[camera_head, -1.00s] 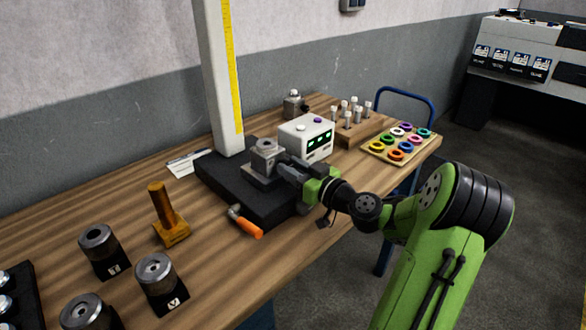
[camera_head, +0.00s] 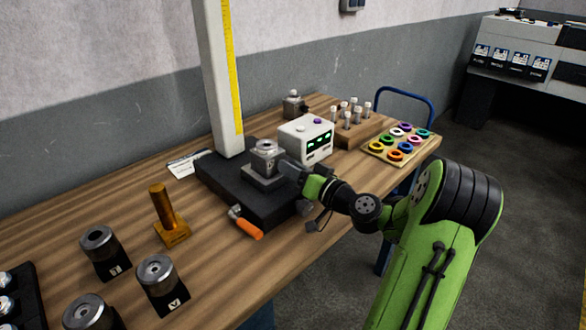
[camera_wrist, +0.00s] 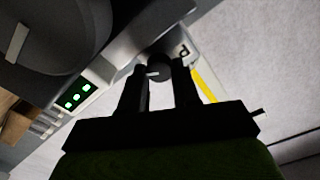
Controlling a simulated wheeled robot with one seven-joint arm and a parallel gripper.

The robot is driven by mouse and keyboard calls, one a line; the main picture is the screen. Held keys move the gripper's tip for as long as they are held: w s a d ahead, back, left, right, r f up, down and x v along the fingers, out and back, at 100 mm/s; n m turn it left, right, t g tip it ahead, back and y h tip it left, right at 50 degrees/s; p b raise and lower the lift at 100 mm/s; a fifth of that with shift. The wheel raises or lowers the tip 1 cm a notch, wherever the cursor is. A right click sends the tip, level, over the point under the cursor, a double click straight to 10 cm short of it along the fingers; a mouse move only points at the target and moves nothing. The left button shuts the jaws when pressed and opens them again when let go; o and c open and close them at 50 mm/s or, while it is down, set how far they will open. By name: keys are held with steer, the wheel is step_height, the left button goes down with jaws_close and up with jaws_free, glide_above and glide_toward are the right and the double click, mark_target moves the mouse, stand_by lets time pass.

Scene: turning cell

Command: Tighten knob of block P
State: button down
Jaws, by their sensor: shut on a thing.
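Block P (camera_head: 265,158) is a grey metal block with a round top, standing on the black plate (camera_head: 225,190) at the foot of the white column. In the wrist view its face (camera_wrist: 178,42) carries the letter P. The dark round knob (camera_wrist: 158,69) on that face sits between my two fingertips. My gripper (camera_wrist: 160,80) is shut on the knob from the front right of the block. In the head view my gripper (camera_head: 286,172) hides the knob.
A white box with green displays (camera_head: 308,140) stands close behind the block. A brass post (camera_head: 166,210) and several dark cylinders stand left. A ring tray (camera_head: 398,142) is at the right.

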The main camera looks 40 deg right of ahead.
stand_by(0.3)
steer(key=c, duration=0.8)
jaws_free()
